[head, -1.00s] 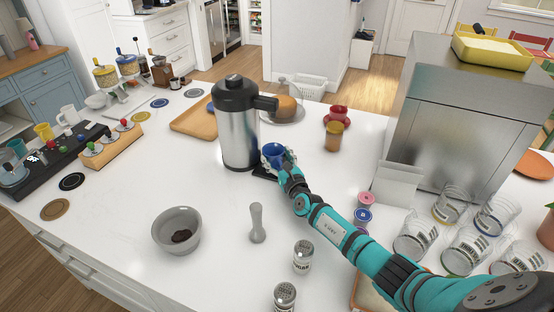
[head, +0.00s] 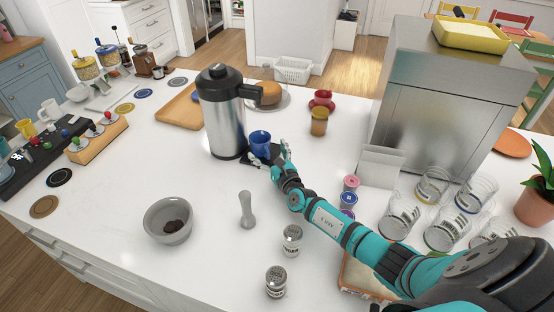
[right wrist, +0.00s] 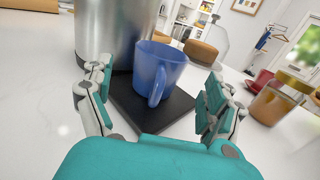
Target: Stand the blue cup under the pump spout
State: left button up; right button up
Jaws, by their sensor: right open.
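The blue cup (head: 260,143) stands upright on a flat black plate (right wrist: 181,113) beside the steel pump pot (head: 222,125). The pot's black spout (head: 250,91) reaches out to the right, above the cup. In the right wrist view the blue cup (right wrist: 157,72) has its handle facing me. My right gripper (head: 268,158) is open in front of the cup, its fingers spread to either side and apart from it. My left gripper is not in view.
A cake under a glass dome (head: 268,95), a brown jar (head: 319,122) and a red cup (head: 322,99) stand behind. A grey bowl (head: 168,220), a pestle (head: 246,210) and shakers (head: 291,240) stand in front. Several glasses (head: 399,217) stand at right.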

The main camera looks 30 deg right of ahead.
jog(key=s+p, duration=0.1)
jog(key=s, duration=0.2)
jog(key=s+p, duration=0.1)
jog(key=s, duration=0.3)
jog(key=shift+s+a+r, duration=0.1)
jog(key=shift+a+r, duration=0.05)
jog(key=shift+a, duration=0.05)
jog(key=shift+s, duration=0.65)
